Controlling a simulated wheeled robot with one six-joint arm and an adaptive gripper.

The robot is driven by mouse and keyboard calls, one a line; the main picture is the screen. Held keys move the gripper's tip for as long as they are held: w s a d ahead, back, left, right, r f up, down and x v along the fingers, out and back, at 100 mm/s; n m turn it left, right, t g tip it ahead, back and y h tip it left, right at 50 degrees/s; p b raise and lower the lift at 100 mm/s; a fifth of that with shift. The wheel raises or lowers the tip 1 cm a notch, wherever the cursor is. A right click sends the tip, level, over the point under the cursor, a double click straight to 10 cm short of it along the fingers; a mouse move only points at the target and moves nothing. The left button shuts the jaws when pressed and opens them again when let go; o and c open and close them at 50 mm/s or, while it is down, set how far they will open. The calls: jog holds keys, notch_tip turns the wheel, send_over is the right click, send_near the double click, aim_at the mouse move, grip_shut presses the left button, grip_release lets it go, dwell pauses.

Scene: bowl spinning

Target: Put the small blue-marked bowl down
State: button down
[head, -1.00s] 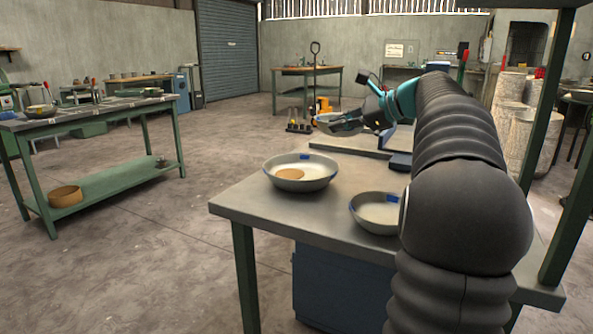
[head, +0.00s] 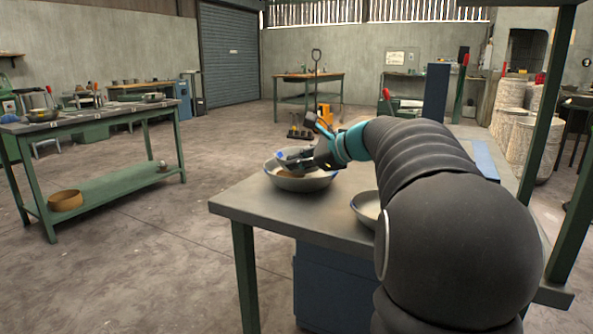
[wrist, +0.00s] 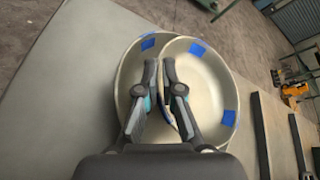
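In the wrist view, the two fingers of my gripper (wrist: 160,64) straddle the near rim of the small blue-marked bowl (wrist: 206,88), a shiny metal bowl with blue patches on its rim. A wider pale bowl (wrist: 127,80) with a blue patch lies beneath, showing to the left. In the head view, my gripper (head: 311,160) is at the wide bowl (head: 300,185) near the table's far left corner. The small bowl is largely hidden there by the gripper. A tan disc (head: 286,175) shows inside the wide bowl. I cannot tell whether the two bowls touch.
Another pale bowl (head: 364,206) stands on the grey table (head: 290,215), partly behind my arm. The table's left front corner is bare. A blue upright block (head: 435,92) stands at the back right. A green bench (head: 100,110) is off to the left.

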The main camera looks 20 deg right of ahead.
jog(key=shift+f, duration=0.8)
jog(key=shift+f, duration=0.1)
jog(key=c, duration=1.6)
grip_release()
jog(key=shift+s+d, duration=0.1)
jog(key=v, duration=1.2)
